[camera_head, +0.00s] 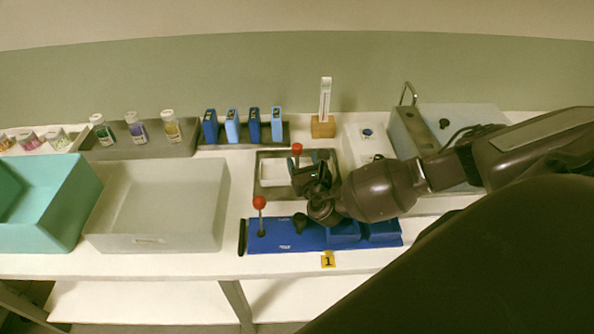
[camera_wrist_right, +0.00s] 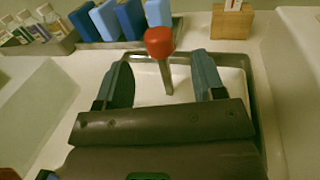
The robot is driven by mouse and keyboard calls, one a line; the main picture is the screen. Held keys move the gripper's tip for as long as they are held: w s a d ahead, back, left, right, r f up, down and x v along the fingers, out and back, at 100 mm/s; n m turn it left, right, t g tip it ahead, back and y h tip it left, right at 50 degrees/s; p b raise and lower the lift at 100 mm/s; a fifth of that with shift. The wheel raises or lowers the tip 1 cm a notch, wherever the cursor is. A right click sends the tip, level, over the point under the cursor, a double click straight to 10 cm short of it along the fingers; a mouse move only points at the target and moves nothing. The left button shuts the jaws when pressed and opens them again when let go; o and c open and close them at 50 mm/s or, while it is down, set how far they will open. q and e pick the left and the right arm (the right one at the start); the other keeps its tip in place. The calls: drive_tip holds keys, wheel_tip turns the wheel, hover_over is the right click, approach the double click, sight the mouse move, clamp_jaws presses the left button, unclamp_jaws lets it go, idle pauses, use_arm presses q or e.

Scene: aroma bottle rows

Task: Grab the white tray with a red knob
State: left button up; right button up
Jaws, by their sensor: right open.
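The white tray (camera_head: 274,171) with a red knob (camera_head: 297,149) sits in a grey metal holder behind the blue base. My right gripper (camera_head: 318,170) is over its right part and hides some of it. In the right wrist view, the red knob (camera_wrist_right: 158,42) stands on a grey stem between the two spread fingers (camera_wrist_right: 163,80). The fingers are open, with a gap on each side of the stem. The white tray (camera_wrist_right: 180,84) shows behind and between them. My left gripper is not in view.
A blue base (camera_head: 290,235) with another red knob (camera_head: 259,202) lies in front. A white bin (camera_head: 160,243) and a teal bin (camera_head: 75,215) stand left. Blue boxes (camera_head: 253,125) and bottles (camera_head: 172,126) line the back.

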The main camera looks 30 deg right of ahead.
sight(299, 154)
drive_tip(key=shift+x, duration=2.65)
drive_tip(key=shift+c, duration=0.3)
clamp_jaws()
